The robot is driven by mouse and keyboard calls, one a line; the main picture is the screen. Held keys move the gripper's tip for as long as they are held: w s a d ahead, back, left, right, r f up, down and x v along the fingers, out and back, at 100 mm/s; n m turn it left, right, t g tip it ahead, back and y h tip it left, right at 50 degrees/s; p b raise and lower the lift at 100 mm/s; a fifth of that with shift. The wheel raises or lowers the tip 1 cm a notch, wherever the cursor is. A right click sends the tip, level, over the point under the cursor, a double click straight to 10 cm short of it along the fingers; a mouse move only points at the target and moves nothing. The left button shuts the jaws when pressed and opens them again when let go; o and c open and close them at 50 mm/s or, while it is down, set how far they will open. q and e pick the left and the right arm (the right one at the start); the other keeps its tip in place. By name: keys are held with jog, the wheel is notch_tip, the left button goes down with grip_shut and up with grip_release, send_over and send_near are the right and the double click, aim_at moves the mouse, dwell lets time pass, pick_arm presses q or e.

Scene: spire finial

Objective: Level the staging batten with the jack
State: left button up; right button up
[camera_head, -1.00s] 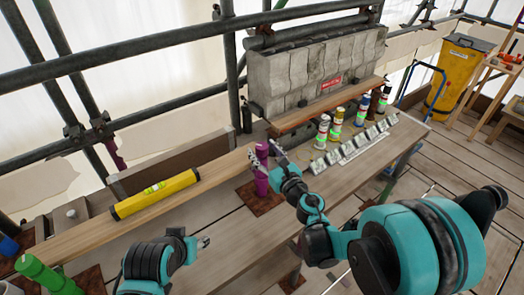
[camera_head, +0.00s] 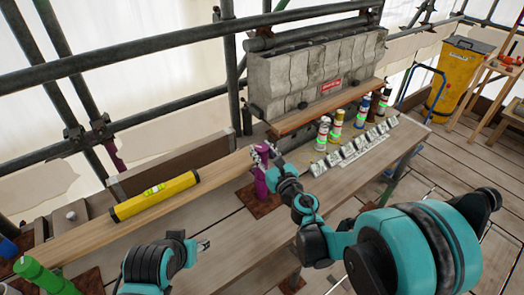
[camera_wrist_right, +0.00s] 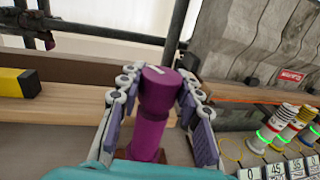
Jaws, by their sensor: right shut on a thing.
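The wooden batten (camera_head: 95,226) runs from the lower left toward the purple jack, with a yellow spirit level (camera_head: 175,190) lying along it. The bubble is too small to read. The purple jack (camera_head: 261,186) stands upright at the batten's right end. A green jack (camera_head: 42,273) stands at the left end. My right gripper (camera_head: 265,152) is shut on the top of the purple jack; in the right wrist view its fingers (camera_wrist_right: 155,112) sit on both sides of the purple jack's head (camera_wrist_right: 158,84). My left gripper (camera_head: 203,245) hangs away from the batten, its jaws too small to judge.
A stone block (camera_head: 318,72) stands on a plank behind. Several spray cans (camera_head: 338,118) and a row of numbered blocks (camera_head: 355,146) stand right of the purple jack. Scaffold tubes (camera_head: 150,42) cross the back. The front plank (camera_head: 335,186) is largely clear.

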aim_at(262, 147)
jog(key=m+h, duration=0.1)
jog(key=h, duration=0.1)
jog(key=m+t+h, duration=0.1)
jog(key=m+h, duration=0.1)
jog(key=m+h+b, duration=0.1)
jog(key=h, duration=0.1)
jog(key=shift+a+t+h, duration=0.25)
jog(key=shift+t+h, duration=0.05)
jog(key=shift+t, duration=0.1)
jog(key=m+h, duration=0.3)
jog(key=h, duration=0.1)
jog(key=m+g+h, duration=0.1)
jog(key=m+h, duration=0.2)
jog(key=h, duration=0.1)
jog(key=shift+d+g+h, duration=0.15)
jog(key=shift+g+h, duration=0.15)
jog(key=shift+h, duration=0.1)
jog(key=shift+m+h, duration=0.3)
jog(key=shift+d, duration=0.1)
jog(key=o, duration=1.2)
jog(key=shift+r, duration=0.1)
notch_tip(262, 147, up, 10)
jog(key=shift+f, duration=0.1)
